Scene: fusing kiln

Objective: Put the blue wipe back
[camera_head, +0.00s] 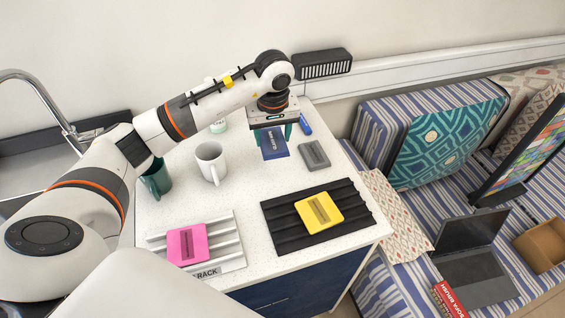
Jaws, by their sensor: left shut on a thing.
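The blue wipe (273,147) is a dark blue flat square with faint markings, at the back of the white counter. My left gripper (272,132) reaches in from above and is shut on it, one finger on each side. I cannot tell whether the wipe touches the counter. A yellow wipe (328,204) lies on a black ribbed rack (285,232) at the front right. A pink wipe (187,243) lies on a white ribbed rack (228,243) at the front left, its label ending in "RACK". A grey wipe (314,155) lies right of the blue one. My right gripper is out of view.
A white mug (210,161) and a green mug (158,179) stand left of the blue wipe. A small blue object (305,124) lies behind the grey wipe. The counter (245,190) between the mug and black rack is clear. A striped sofa (375,135) stands at right.

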